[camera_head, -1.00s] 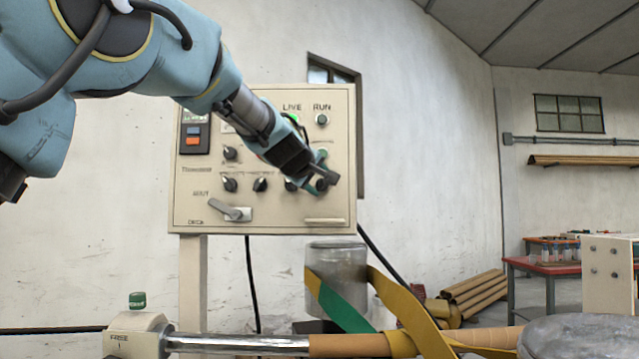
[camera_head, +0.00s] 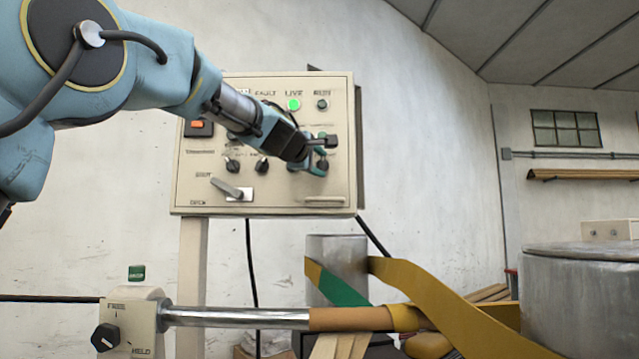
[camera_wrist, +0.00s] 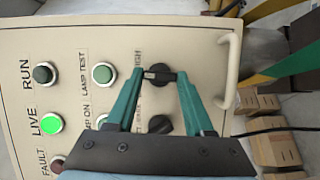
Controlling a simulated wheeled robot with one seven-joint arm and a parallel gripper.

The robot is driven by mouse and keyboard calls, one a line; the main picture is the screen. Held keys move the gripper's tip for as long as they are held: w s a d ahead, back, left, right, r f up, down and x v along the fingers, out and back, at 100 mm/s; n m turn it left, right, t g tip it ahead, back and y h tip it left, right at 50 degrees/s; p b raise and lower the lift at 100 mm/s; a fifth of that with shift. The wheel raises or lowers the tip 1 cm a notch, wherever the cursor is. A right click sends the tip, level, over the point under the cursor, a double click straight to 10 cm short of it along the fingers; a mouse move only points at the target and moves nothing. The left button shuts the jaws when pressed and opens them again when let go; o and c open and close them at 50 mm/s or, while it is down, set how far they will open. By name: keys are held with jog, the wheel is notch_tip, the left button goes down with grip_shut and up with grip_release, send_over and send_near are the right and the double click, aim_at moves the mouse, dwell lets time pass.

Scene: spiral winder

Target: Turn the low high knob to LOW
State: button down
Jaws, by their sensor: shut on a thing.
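The low high knob (camera_wrist: 158,75) is a black knob with a bar grip on the cream control panel, beside the printed word HIGH in the wrist view. My gripper (camera_wrist: 158,83) has its two teal fingers on either side of this knob and is shut on it. The fingertips hide the knob's ends, and the word LOW is not readable, so I cannot tell its exact setting. In the head view my gripper (camera_head: 322,153) is at the right side of the panel (camera_head: 275,203), below the RUN button.
Another black knob (camera_wrist: 160,125) lies close below, between the fingers. The green LIVE lamp (camera_head: 293,104) is lit. A lever switch (camera_head: 228,188) sticks out lower left. Below the panel are a metal drum (camera_head: 337,245), a shaft (camera_head: 235,317) and a yellow strap (camera_head: 440,295).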

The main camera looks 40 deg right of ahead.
jog(key=n+b, duration=0.2)
jog(key=b, duration=0.1)
jog(key=f+n+t+h+b, duration=0.1)
jog(key=n+b, duration=0.1)
jog(key=shift+f+b, duration=0.1)
jog(key=shift+b, duration=0.3)
jog(key=n+b, duration=0.1)
jog(key=n, duration=0.1)
jog(key=n+t+h+b, duration=0.1)
jog(key=b, duration=0.1)
jog(key=shift+d+r+n, duration=0.1)
jog(key=shift+r+n, duration=0.1)
jog(key=shift+n, duration=0.2)
jog(key=shift+t+b, duration=0.3)
jog(key=shift+c, duration=1.4)
grip_release()
jog(key=shift+r, duration=0.1)
